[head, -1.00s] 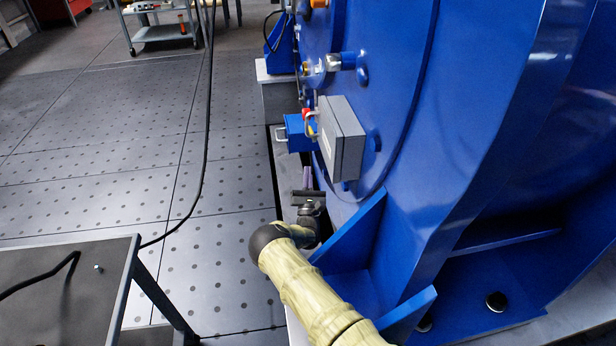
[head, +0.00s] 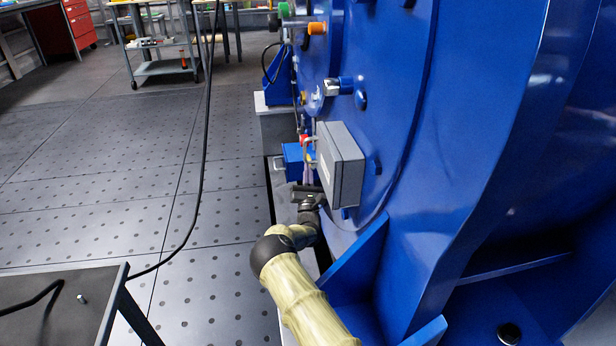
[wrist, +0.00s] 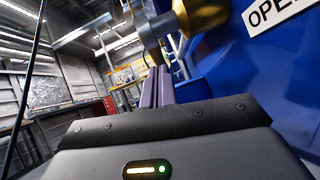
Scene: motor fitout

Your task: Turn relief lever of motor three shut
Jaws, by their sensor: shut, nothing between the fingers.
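In the wrist view, a brass fitting (wrist: 203,14) sticks out from the blue motor wall. A grey metal piece (wrist: 150,28), perhaps part of the relief lever, joins it on the left. A white label reading "OPE…" (wrist: 268,12) is cut off by the frame edge. My gripper (wrist: 159,72) is shut and empty, its purple-grey fingertips just below the grey piece; I cannot tell whether they touch. In the head view, my gripper (head: 308,175) is low beside the large blue motor (head: 400,110), partly hidden by a grey box. I cannot make out the lever there.
The grey box (head: 342,165) juts from the motor, close to my gripper. A blue bracket (head: 345,265) stands near my arm. A dark table (head: 55,315) is at lower left, and a black cable (head: 203,150) hangs in front of open floor. A cart (head: 160,68) stands far back.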

